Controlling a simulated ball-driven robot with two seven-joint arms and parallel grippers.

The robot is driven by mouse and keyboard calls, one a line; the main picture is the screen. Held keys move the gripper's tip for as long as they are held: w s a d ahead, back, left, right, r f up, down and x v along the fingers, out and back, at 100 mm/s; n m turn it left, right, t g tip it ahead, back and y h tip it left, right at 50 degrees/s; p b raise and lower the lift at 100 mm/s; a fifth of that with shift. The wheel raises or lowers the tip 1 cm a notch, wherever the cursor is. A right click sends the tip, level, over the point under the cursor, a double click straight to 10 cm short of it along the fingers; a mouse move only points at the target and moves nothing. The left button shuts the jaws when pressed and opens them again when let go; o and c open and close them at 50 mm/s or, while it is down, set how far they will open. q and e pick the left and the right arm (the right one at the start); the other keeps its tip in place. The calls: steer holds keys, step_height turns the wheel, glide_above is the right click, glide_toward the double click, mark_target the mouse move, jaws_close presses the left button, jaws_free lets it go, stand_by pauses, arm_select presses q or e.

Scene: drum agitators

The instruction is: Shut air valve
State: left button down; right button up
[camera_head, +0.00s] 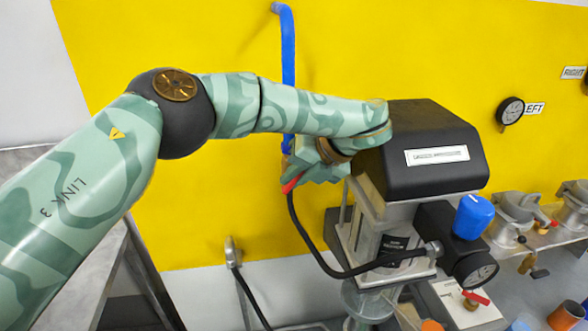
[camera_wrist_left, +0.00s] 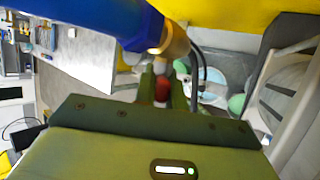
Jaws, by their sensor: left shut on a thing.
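The air valve's red handle (camera_head: 292,184) shows at the lower end of the blue air pipe (camera_head: 287,60), beside the black hose. My left gripper (camera_head: 303,174) is at this handle, partly hidden behind my own wrist. In the left wrist view the red handle (camera_wrist_left: 162,88) sits between the two green fingers of my left gripper (camera_wrist_left: 162,98), which is shut on it. The blue pipe (camera_wrist_left: 95,20) and its brass fitting (camera_wrist_left: 174,42) are just above the fingers there. The valve body is mostly hidden in the head view. My right gripper is out of view.
A black-topped agitator motor (camera_head: 425,125) stands right of my wrist, with a blue-knobbed regulator (camera_head: 473,216) and a gauge (camera_head: 477,270) below. The black hose (camera_head: 310,240) loops from the valve to it. A yellow wall (camera_head: 215,210) is close behind.

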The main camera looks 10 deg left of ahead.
arm_select(q)
steer(key=c, duration=1.5)
jaws_free()
steer(key=shift+o, duration=0.2)
steer(key=shift+r, duration=0.2)
step_height(320, 180, up, 2)
steer(key=shift+w+r, duration=0.1)
steer(key=shift+r, duration=0.15)
steer(key=s+d+r+b, duration=0.2)
steer(key=s+d+r, duration=0.1)
steer(key=s+r, duration=0.7)
steer(key=s, duration=0.4)
steer(key=shift+b, duration=0.4)
